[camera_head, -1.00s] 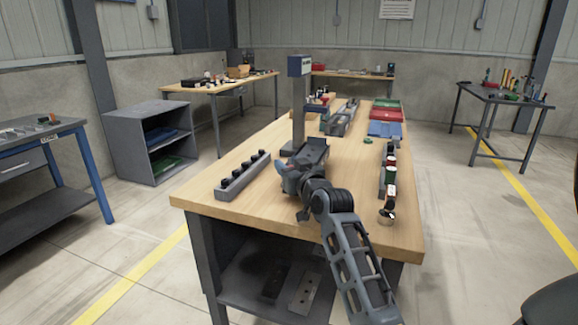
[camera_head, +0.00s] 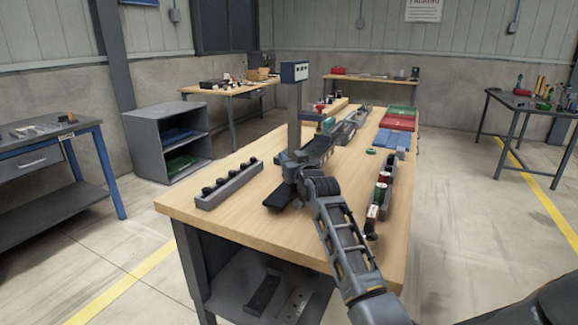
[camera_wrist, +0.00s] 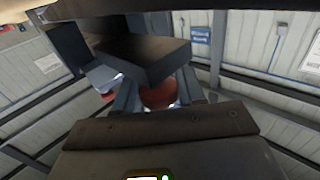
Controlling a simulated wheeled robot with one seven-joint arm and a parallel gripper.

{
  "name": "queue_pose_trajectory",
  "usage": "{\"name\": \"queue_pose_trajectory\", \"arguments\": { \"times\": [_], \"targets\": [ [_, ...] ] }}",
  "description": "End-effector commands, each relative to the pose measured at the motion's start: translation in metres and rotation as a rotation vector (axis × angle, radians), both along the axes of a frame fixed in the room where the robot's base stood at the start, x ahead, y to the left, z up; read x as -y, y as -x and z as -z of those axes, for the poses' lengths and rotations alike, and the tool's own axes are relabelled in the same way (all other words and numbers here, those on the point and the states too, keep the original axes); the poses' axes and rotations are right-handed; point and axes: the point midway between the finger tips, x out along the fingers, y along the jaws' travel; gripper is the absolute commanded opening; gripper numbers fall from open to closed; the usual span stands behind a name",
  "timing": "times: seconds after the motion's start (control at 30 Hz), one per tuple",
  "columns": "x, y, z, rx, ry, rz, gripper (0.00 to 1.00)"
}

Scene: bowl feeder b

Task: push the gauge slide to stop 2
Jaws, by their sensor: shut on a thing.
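The gauge column (camera_head: 294,125), a grey post with a blue-and-white display head (camera_head: 294,72), stands upright on the wooden bench. My gripper (camera_head: 290,163) is at the lower part of the column, and the head view hides its fingertips. In the wrist view my gripper (camera_wrist: 158,92) has its two fingers on either side of a round red knob (camera_wrist: 158,96) and is shut on it. A dark block (camera_wrist: 150,55) sits just above the knob in that view. I cannot make out the slide's stops.
A grey rack with several black knobs (camera_head: 229,186) lies left of the column. A row of small cans and parts (camera_head: 381,190) stands along the bench's right side. Blue (camera_head: 392,140), red (camera_head: 397,124) and green (camera_head: 402,111) trays lie farther back. Bare wood (camera_head: 250,212) shows at front left.

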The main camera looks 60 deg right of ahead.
Motion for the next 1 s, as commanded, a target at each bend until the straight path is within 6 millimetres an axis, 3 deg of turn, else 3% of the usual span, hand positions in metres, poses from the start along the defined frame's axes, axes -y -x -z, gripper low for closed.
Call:
{"name": "queue_pose_trajectory", "arguments": {
  "times": [0.4, 0.43, 0.5, 0.6, 1.0],
  "targets": [
    [0.0085, 0.0006, -0.0033, 0.001, 0.006, 0.000, 0.00],
    [0.0085, 0.0006, -0.0033, 0.001, 0.006, 0.000, 0.41],
    [0.0084, 0.0006, -0.0032, 0.002, 0.006, 0.000, 0.48],
    [0.0082, 0.0006, -0.0024, 0.001, 0.005, 0.000, 0.58],
    [-0.0004, 0.0099, 0.0005, 0.000, 0.001, -0.001, 0.58]
  ]
}}
